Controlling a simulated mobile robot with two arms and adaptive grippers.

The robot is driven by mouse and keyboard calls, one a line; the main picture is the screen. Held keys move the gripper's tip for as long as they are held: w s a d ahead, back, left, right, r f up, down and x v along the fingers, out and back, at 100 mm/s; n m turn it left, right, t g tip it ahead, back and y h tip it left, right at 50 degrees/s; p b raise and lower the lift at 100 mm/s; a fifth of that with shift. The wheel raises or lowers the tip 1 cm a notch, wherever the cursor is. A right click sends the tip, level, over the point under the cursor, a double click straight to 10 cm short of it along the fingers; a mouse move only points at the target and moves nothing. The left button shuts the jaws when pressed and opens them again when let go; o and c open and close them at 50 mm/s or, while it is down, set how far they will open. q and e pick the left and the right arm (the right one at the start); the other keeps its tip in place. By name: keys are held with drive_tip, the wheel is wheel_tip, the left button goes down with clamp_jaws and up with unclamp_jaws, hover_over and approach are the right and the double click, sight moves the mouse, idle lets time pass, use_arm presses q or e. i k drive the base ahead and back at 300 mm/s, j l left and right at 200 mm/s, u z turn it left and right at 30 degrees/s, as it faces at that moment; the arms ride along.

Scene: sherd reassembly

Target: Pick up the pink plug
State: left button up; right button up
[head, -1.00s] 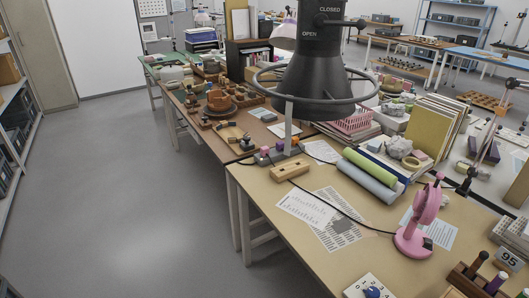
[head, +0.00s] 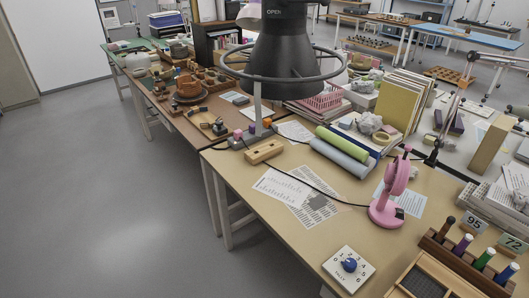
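A small pink plug (head: 238,134) appears in the head view at the left end of a dark grey strip (head: 250,140) near the back left edge of the tan table (head: 300,238). Beside it on the strip are a purple piece and an orange piece (head: 267,122). They are small, so I cannot tell how the pink plug sits on the strip. Neither of my grippers is in view.
A wooden block (head: 264,151) lies just in front of the strip. A black extractor hood (head: 285,70) hangs above. A black cable crosses printed sheets (head: 283,189) toward a pink fan-like device (head: 385,210). Rolled mats (head: 340,160) lie right. The left floor (head: 110,210) is clear.

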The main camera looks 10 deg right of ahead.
sight(237, 134)
drive_tip(key=z, duration=1.05)
drive_tip(key=i+j+z, duration=0.1)
drive_tip(key=j+z, duration=0.7)
drive_tip(key=j, duration=0.2)
drive_tip(key=j+z, duration=0.4)
drive_tip(key=j, duration=0.15)
drive_tip(key=k+j+z, duration=0.15)
drive_tip(key=j+z, duration=0.3)
drive_tip(key=j, duration=0.1)
